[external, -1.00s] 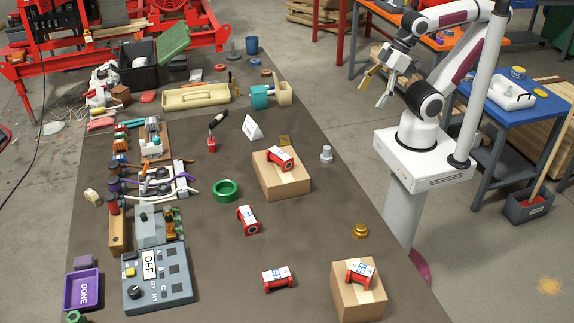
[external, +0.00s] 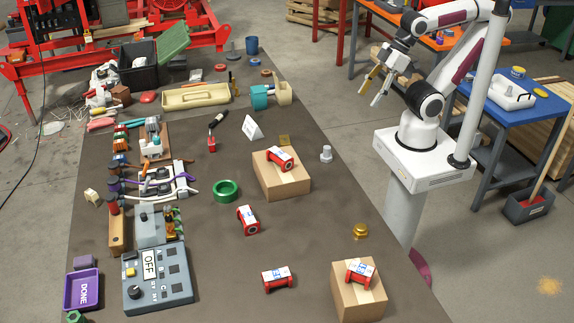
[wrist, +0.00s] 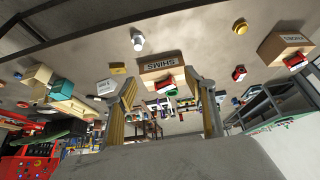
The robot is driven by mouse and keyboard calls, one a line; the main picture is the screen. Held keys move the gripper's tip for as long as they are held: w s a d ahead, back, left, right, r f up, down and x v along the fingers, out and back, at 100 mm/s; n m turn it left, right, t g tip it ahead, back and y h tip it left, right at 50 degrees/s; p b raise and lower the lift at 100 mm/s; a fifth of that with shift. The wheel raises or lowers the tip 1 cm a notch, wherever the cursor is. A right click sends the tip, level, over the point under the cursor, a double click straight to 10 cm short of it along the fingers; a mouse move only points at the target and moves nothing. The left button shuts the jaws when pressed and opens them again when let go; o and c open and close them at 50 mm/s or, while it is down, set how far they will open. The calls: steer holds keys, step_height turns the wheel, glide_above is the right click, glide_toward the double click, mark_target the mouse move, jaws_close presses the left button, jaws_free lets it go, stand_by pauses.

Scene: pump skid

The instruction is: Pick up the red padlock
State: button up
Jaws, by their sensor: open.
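A small red object (external: 211,144) stands on the dark bench mat, left of the white tent card, in the external view. It looks like the red padlock, but it is too small to be sure. I cannot make it out in the wrist view. My gripper (external: 371,90) is open and empty, raised in the air beyond the bench's right edge, far from the red object. Its two fingers (wrist: 160,78) stand apart in the wrist view, with nothing between them.
Several red parts with white labels (external: 247,220) lie on the mat and on two cardboard boxes (external: 283,183). A green ring (external: 227,191), white tent card (external: 252,128), grey control box (external: 160,275) and purple DONE tray (external: 82,290) are also there. Bare mat lies around the ring.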

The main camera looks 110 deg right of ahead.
steer(key=w+d+f+t+h, duration=0.1)
steer(key=w+d, duration=0.4)
steer(key=w, duration=0.5)
steer(key=w+d+f+m+t+h, duration=0.15)
steer(key=w+d, duration=0.25)
steer(key=w, duration=0.6)
steer(key=w+d+f+t, duration=0.1)
steer(key=w+d, duration=0.4)
steer(key=w, duration=0.6)
steer(key=w+d+f+t, duration=0.3)
steer(key=w+d+f, duration=0.4)
steer(key=w+f, duration=0.25)
steer(key=t, duration=0.1)
glide_toward(212, 141)
steer(key=shift+w+d+f+y, duration=0.25)
steer(key=shift+w+d+f, duration=0.15)
steer(key=shift+w+d, duration=0.15)
steer(key=shift+w+d+f+y, duration=0.2)
steer(key=shift+w+d+f, duration=0.2)
steer(key=shift+w+d, duration=0.15)
steer(key=shift+x, duration=1.3)
steer(key=shift+w, duration=0.1)
